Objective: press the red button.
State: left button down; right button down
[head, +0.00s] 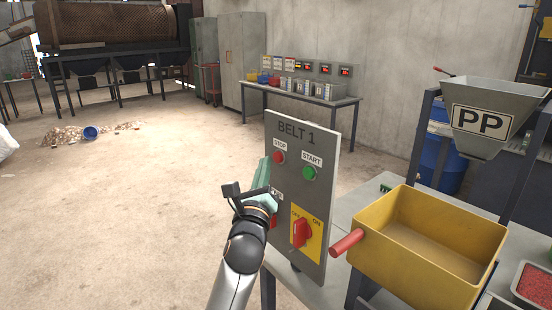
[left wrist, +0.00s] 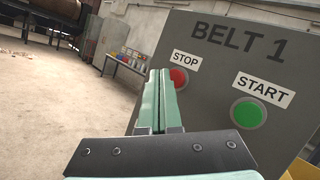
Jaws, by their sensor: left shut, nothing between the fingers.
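The red button (head: 278,157) sits under a STOP label on the grey BELT 1 panel (head: 325,140). It also shows in the left wrist view (left wrist: 179,78), just right of the fingertips. A green button (head: 310,173) under a START label is to its right. My left gripper (head: 263,165) is shut and empty, its pale green fingers pointing up along the panel's left side, close to the red button. In the left wrist view the fingertips (left wrist: 159,74) cover the button's left edge. I cannot tell whether they touch it. My right gripper is not in view.
A red rotary switch (head: 301,232) on a yellow plate is low on the panel. Another red part (head: 273,221) is mostly hidden behind my gripper. A yellow bin (head: 430,235) with a red handle stands right of the panel. The floor at left is mostly clear.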

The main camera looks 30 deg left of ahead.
pick_arm(q)
jog(key=shift+w, duration=0.15)
dwell(0.6)
jog(key=shift+w+d, duration=0.15)
jog(key=shift+w, duration=0.1)
jog(key=shift+w+d, duration=0.2)
jog(key=shift+w, duration=0.25)
dwell(0.6)
dwell(0.4)
jog(key=shift+s+a+p, duration=0.35)
jog(key=shift+s+p, duration=0.25)
jog(key=shift+s, duration=0.25)
